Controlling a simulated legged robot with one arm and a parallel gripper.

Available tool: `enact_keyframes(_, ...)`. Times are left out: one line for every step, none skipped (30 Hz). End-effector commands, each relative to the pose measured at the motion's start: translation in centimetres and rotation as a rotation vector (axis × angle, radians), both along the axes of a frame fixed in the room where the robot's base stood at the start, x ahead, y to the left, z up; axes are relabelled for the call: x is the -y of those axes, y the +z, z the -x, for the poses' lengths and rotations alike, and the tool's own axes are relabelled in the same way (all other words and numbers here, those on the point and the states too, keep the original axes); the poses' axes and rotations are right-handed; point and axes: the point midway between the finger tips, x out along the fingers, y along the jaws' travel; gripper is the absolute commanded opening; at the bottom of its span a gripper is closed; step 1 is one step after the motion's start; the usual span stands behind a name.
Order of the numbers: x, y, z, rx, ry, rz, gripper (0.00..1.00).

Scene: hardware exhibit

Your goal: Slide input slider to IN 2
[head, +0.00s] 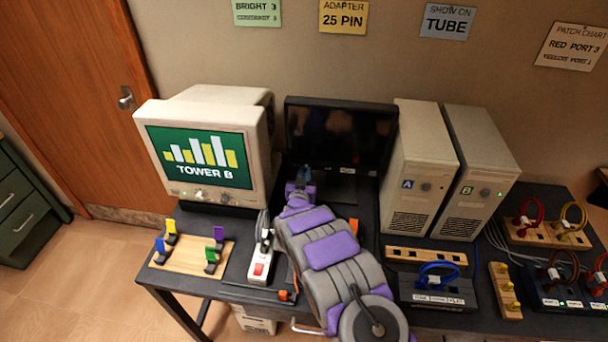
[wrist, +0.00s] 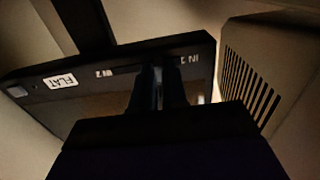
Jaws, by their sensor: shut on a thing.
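The flat monitor (head: 340,135) stands dark at the back of the table, between the CRT monitor and the towers. Its black base bar fills the upper wrist view (wrist: 140,62), turned over, with a white FLAT label (wrist: 60,81) at left. A dark slot with small IN markings at both ends runs along the bar; I cannot read the numbers surely. My gripper (wrist: 160,75) is shut at this slot, nearer its right end, on the input slider, whose knob is hidden between the fingers. In the head view my gripper (head: 300,187) is at the monitor's front left.
A CRT monitor (head: 200,155) showing TOWER B stands close at left. Beige towers A (head: 418,165) and B (head: 475,170) stand at right. A power strip (head: 260,262), a wooden key board (head: 190,255) and cable panels (head: 440,290) occupy the table front.

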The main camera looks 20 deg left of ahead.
Motion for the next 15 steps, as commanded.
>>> enact_keyframes(0.0, 0.0, 0.0, 0.000, 0.001, 0.000, 0.00)
enact_keyframes(-0.1, 0.0, 0.0, 0.000, 0.001, 0.001, 0.00)
enact_keyframes(-0.1, 0.0, 0.0, 0.000, 0.001, 0.001, 0.00)
enact_keyframes(-0.1, 0.0, 0.0, 0.000, 0.001, 0.001, 0.00)
enact_keyframes(-0.1, 0.0, 0.0, 0.000, 0.001, 0.001, 0.00)
enact_keyframes(-0.1, 0.0, 0.0, 0.000, 0.001, 0.001, 0.00)
enact_keyframes(-0.1, 0.0, 0.0, 0.000, 0.001, 0.001, 0.00)
enact_keyframes(-0.1, -0.1, 0.0, 0.000, 0.001, 0.001, 0.00)
enact_keyframes(-0.1, -0.1, 0.0, 0.000, 0.001, 0.001, 0.00)
enact_keyframes(-0.1, -0.1, 0.0, 0.000, 0.001, 0.001, 0.00)
enact_keyframes(0.0, 0.0, 0.0, 0.000, 0.001, 0.001, 0.00)
enact_keyframes(0.2, 0.0, -0.1, 0.000, 0.000, 0.002, 0.00)
enact_keyframes(0.5, 0.0, -0.2, 0.000, -0.001, 0.002, 0.00)
enact_keyframes(0.8, 0.0, -0.3, 0.000, -0.002, 0.002, 0.00)
enact_keyframes(1.4, 0.0, -0.4, 0.001, -0.003, 0.003, 0.00)
